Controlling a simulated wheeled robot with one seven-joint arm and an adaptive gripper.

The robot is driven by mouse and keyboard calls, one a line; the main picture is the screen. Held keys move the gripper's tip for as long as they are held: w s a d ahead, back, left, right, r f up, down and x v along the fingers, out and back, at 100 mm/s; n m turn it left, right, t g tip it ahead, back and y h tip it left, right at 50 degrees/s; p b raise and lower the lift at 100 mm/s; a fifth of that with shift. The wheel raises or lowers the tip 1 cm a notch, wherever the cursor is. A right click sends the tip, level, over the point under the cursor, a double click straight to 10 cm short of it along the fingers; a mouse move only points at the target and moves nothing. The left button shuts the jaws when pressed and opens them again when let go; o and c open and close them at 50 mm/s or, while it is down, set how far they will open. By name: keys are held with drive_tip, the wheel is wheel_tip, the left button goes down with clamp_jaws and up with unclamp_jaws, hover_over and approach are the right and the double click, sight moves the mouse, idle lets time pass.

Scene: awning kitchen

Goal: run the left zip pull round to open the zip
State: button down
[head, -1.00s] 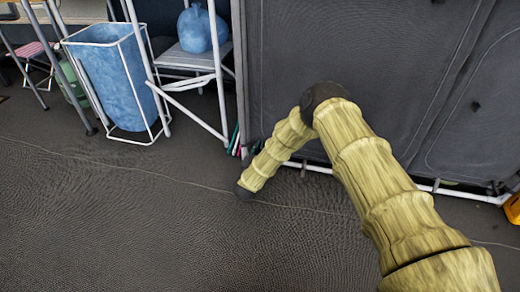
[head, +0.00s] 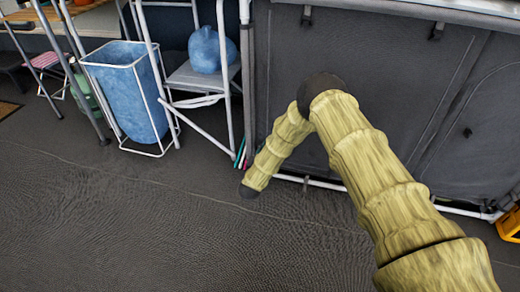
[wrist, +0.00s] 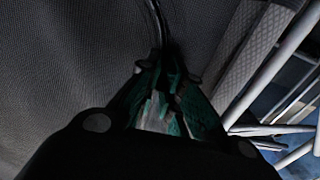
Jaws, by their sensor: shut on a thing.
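The grey fabric cupboard (head: 390,70) fills the upper right of the head view, with curved seam lines on its front panels. In the wrist view, its grey fabric (wrist: 70,60) lies to the left of my gripper. My gripper (wrist: 168,75) shows dark greenish fingers, close together at the tips. It is shut on a small dark thing at the fabric, which I take for the left zip pull; the pull is too dark and covered to make out. A thin dark line, perhaps the zip, runs up from the tips.
A blue bin in a white frame (head: 130,95) and a folding chair (head: 205,80) with a blue jug (head: 208,48) stand left of the cupboard. An orange crate (head: 509,225) is at the right edge. The dark floor (head: 130,230) in front is clear.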

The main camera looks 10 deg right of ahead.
sight(267, 20)
wheel_tip(267, 20, up, 52)
drive_tip(key=p, duration=3.3)
drive_tip(key=shift+w, duration=0.1)
drive_tip(key=c, duration=1.7)
unclamp_jaws()
drive_tip(key=shift+r, duration=0.1)
drive_tip(key=shift+o, duration=0.8)
drive_tip(key=v, duration=1.2)
